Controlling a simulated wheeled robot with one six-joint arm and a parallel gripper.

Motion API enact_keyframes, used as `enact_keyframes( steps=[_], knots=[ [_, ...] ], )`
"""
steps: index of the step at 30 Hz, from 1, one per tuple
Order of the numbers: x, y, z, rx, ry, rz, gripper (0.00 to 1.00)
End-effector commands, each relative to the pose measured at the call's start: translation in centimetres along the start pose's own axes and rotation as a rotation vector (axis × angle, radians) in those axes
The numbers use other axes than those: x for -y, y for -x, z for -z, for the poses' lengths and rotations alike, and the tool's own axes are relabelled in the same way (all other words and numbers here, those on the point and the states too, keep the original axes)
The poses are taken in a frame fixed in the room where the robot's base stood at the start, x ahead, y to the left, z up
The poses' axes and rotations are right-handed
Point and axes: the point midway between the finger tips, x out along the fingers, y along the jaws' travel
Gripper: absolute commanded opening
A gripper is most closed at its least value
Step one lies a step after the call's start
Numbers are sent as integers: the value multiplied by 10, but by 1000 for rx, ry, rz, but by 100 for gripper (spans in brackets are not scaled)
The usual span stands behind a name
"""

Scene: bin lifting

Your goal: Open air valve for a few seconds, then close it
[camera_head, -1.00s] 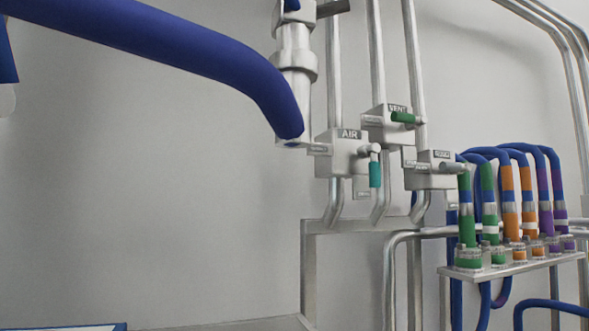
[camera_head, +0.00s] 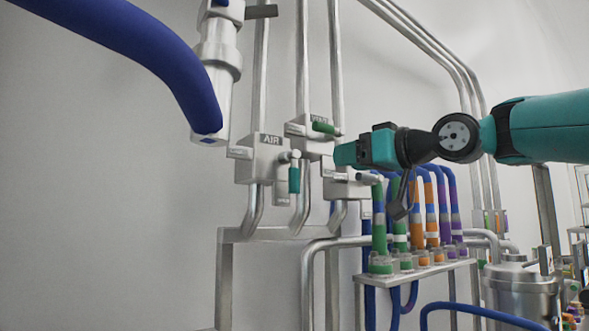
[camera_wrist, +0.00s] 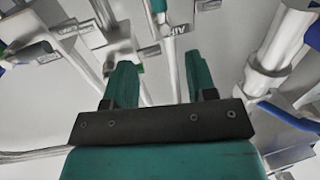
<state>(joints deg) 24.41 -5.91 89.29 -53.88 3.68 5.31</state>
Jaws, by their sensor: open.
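The AIR valve is a grey box (camera_head: 258,162) with an "AIR" label, on a vertical pipe in the head view. Its teal handle (camera_head: 294,180) hangs straight down from a short side stem.
The VENT valve with a green handle (camera_head: 323,128) is just above and left of my gripper. Another valve box (camera_head: 345,187) sits just below it. A thick blue hose (camera_head: 165,60) hangs at upper left. A rack (camera_head: 415,268) of coloured hoses stands below my arm.

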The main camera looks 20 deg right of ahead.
Motion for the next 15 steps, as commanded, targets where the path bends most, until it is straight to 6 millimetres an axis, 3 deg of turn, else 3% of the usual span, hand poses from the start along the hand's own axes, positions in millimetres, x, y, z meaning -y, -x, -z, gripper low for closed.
enact_keyframes(
  steps=[15],
  knots=[
    [1, -116, 3, 6, -2, 2, 52]
  ],
)
